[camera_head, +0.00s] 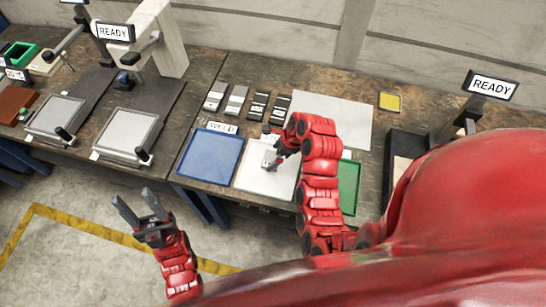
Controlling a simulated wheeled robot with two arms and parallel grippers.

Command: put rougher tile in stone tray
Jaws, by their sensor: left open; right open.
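Several small tile-like blocks lie in a row at the back of the bench: a light one (214,97), a grey one (237,99) and two dark ones (258,105) (280,108). Their roughness is too small to tell. In front lie a blue tray (210,157), a pale tray (262,182) and a partly hidden green tray (349,188); I cannot tell which is called stone. My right gripper (268,150) is open over the back of the pale tray; its fingertips are small and partly unclear. My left gripper (139,207) is open and empty, in front of the bench over the floor.
Two grey plates (126,132) (57,117) with stands are at left, one under a READY sign (114,32). A large grey sheet (333,117) and a yellow square (390,101) lie behind my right arm. Another READY sign (491,86) and a dark box (404,145) are at right.

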